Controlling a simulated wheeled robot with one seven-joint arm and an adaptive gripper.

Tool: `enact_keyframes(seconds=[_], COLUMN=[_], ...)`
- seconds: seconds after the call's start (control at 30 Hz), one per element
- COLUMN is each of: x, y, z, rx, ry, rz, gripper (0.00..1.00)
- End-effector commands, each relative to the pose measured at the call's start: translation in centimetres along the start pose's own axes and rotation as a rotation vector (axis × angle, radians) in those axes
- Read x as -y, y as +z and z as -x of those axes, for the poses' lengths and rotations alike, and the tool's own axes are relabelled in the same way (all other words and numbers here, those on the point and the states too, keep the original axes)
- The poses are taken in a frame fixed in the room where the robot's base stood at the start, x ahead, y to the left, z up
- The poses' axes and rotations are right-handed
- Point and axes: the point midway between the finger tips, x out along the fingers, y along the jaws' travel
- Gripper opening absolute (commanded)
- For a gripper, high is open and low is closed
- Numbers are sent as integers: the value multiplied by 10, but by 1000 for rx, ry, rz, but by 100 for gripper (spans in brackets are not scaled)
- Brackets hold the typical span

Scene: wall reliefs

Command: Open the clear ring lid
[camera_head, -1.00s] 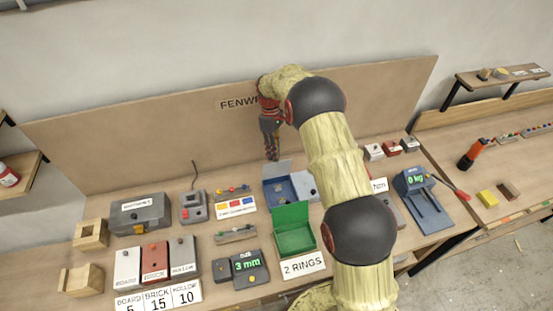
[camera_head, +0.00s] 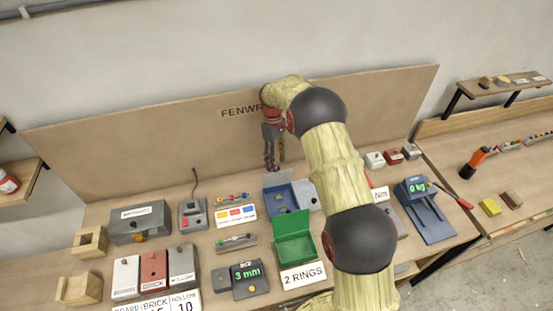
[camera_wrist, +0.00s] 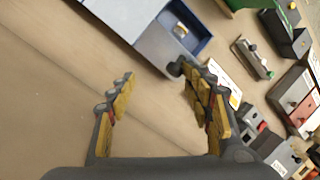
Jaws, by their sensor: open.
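A blue tray (camera_head: 292,209) stands on the bench below the back board, with a grey section (camera_head: 307,194) on its right. In the wrist view the blue tray (camera_wrist: 203,44) holds a small metallic-and-yellow piece, and the panel (camera_wrist: 160,50) shows nearer my fingers. My gripper (camera_head: 271,165) points down just behind and above the tray, close to the back board. Its fingers (camera_wrist: 152,88) are apart with nothing between them. Whether a finger touches the panel cannot be told.
A green box (camera_head: 294,248) with an open lid stands in front of the blue tray, beside a "2 RINGS" card (camera_head: 303,275). A colour-labelled card (camera_head: 236,216) lies to the left. My arm covers the bench right of the tray.

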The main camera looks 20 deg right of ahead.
Motion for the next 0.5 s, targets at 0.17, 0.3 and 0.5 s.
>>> enact_keyframes(seconds=[0.17,0.3,0.5], x=[2,1,0], y=[0,-1,0], z=[-18,-17,-15], rx=[10,9,8], ry=[-10,-8,-6], rz=[2,2,3], gripper=[35,35,35])
